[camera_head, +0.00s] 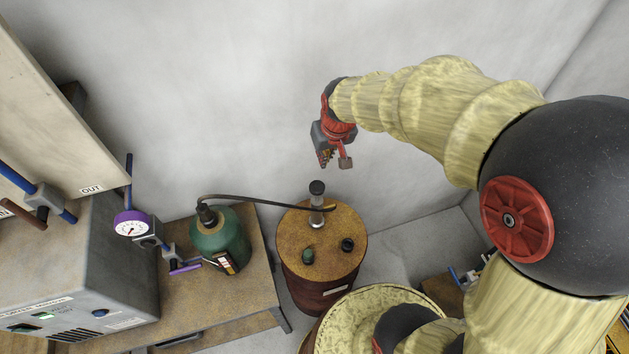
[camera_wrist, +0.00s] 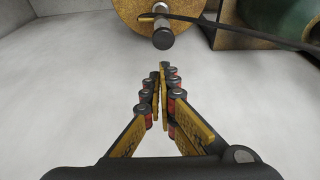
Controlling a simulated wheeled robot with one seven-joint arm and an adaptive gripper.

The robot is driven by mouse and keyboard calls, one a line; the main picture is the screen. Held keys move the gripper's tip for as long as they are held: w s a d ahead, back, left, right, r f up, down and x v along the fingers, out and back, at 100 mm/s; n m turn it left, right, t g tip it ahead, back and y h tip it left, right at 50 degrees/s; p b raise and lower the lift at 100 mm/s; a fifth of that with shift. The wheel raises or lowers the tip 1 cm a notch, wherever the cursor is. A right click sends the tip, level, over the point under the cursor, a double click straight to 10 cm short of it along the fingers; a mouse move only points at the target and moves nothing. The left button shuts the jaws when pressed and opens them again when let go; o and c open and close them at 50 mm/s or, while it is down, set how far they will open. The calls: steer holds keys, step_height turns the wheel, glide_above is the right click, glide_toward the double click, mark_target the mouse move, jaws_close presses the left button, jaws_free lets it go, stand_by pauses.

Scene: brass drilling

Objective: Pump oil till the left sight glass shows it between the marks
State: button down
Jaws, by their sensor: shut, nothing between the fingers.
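The oil pump (camera_head: 317,208) stands on a rusty brown drum (camera_head: 300,245), a silver stem with a black knob (camera_head: 317,187) on top. In the wrist view the knob (camera_wrist: 163,39) lies just beyond my fingertips (camera_wrist: 163,72). My gripper (camera_head: 335,164) is shut and empty, above and slightly behind the knob, apart from it. A green vessel (camera_head: 217,235) stands left of the drum. A small sight glass (camera_head: 227,263) seems to sit on its front; its oil level and marks are too small to read.
A black hose (camera_head: 255,201) runs from the green vessel to the pump. A bench (camera_head: 262,300) carries the vessel, a grey machine box (camera_head: 100,270) and a purple-rimmed dial (camera_head: 131,223). The wall behind is bare.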

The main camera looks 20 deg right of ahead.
glide_above(318, 182)
steer(key=s, duration=0.1)
step_height(318, 182, down, 12)
steer(key=shift+d+r, duration=0.1)
steer(key=shift+f, duration=0.95)
steer(key=shift+b, duration=0.3)
